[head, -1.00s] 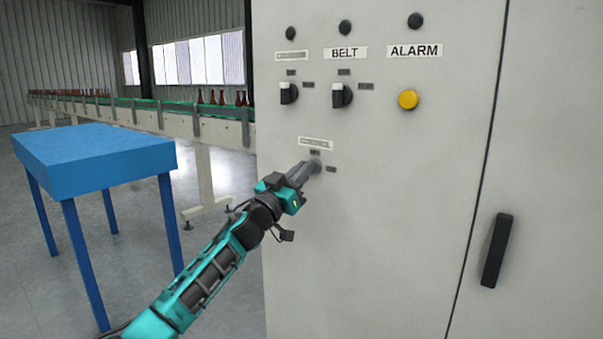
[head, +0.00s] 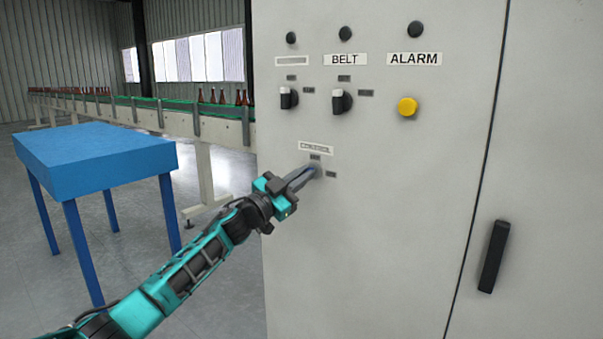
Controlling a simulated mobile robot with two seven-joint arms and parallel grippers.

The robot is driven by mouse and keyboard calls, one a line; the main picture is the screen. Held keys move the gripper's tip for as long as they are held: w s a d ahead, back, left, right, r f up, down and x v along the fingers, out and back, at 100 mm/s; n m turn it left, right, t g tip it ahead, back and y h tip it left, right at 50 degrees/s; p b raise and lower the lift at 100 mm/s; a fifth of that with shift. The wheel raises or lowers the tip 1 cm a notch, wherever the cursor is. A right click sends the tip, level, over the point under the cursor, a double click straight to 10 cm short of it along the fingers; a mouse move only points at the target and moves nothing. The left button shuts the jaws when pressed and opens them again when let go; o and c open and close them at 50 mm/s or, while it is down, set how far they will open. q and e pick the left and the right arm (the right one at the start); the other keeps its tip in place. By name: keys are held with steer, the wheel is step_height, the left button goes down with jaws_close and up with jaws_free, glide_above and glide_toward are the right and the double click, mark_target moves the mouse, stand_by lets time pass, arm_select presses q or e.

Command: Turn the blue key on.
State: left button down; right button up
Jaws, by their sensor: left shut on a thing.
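The grey control cabinet (head: 370,230) fills the right half of the head view. My left gripper (head: 307,174) is at the lower lock position on the cabinet face and is shut on the blue key (head: 311,169). Only a small strip of blue shows between the fingers; the rest of the key is hidden. A small label (head: 316,148) sits above it, with one position mark above the key and another (head: 331,174) to its right. The key's exact angle is hard to tell. My right gripper is not in view.
Above the key are two black-and-white selector switches (head: 341,101), a yellow ALARM button (head: 407,107) and dark lamps (head: 345,33). A black door handle (head: 493,256) is at right. A blue table (head: 95,165) and a bottle conveyor (head: 185,122) stand at left.

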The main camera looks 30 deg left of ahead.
arm_select(q)
steer(key=shift+a+r+m+g+h+p, duration=0.1)
steer(key=shift+m+g+h+p, duration=0.25)
steer(key=shift+m+g+p, duration=1.3)
steer(key=shift+d+f+m+g+h+p, duration=0.1)
steer(key=shift+m+h+p, duration=0.35)
steer(key=shift+m, duration=2.55)
steer(key=shift+a+r+m+g+h+p, duration=0.1)
steer(key=shift+m+g+h+p, duration=0.2)
steer(key=shift+m+g+p, duration=1.4)
steer(key=shift+m+t+b, duration=0.5)
steer(key=shift+m+t, duration=0.35)
steer(key=c, duration=1.3)
jaws_free()
steer(key=shift+b+v, duration=1.3)
steer(key=shift+v, duration=5.1)
